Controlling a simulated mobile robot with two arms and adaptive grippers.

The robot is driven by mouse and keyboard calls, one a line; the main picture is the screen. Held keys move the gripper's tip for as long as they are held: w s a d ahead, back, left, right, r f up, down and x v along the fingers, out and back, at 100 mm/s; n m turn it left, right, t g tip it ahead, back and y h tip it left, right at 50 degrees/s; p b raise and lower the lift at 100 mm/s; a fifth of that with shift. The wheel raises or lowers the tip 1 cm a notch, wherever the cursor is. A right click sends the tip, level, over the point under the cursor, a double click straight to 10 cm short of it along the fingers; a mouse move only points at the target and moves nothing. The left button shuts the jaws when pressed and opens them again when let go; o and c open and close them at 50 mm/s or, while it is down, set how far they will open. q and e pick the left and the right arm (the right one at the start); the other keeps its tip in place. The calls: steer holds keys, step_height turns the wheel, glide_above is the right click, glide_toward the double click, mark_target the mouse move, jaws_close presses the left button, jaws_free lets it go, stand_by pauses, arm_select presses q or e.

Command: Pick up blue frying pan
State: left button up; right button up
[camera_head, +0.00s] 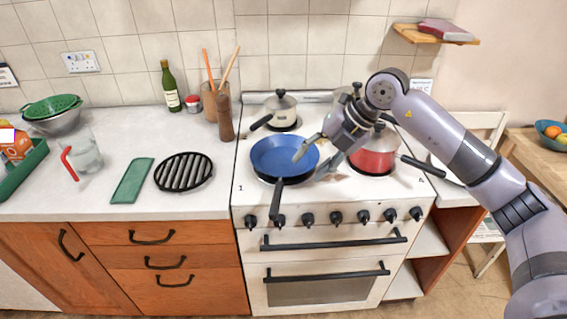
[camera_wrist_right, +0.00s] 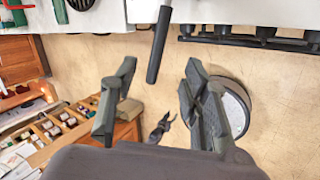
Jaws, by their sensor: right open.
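The blue frying pan (camera_head: 284,156) sits on the front left of the white stove top (camera_head: 340,188), with its dark handle (camera_head: 276,200) pointing toward the front edge. My right gripper (camera_head: 312,165) is open and hangs over the right part of the pan, hiding a little of it. In the right wrist view, the handle (camera_wrist_right: 159,45) appears between the two open fingers (camera_wrist_right: 160,68). I cannot tell how far it is from them in depth. Nothing is held. My left gripper is not in the head view.
A red pot (camera_head: 372,160) stands to the right of the pan, partly behind my arm. A grey lidded pan (camera_head: 281,108) stands behind it. A black ribbed trivet (camera_head: 184,171) and a green board (camera_head: 132,181) lie on the left counter. Stove knobs (camera_head: 308,219) line the front.

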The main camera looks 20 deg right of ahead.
mark_target(279, 194)
steer(key=p+x, duration=0.2)
steer(key=x, duration=0.8)
steer(key=shift+a, duration=0.1)
steer(key=p+x, duration=0.2)
steer(key=x, duration=0.3)
steer(key=shift+s+p, duration=0.2)
steer(key=shift+p, duration=0.15)
steer(key=shift+a+f, duration=0.1)
steer(key=shift+f, duration=0.2)
steer(key=shift+c, duration=0.3)
jaws_close()
steer(key=shift+w+r, duration=0.15)
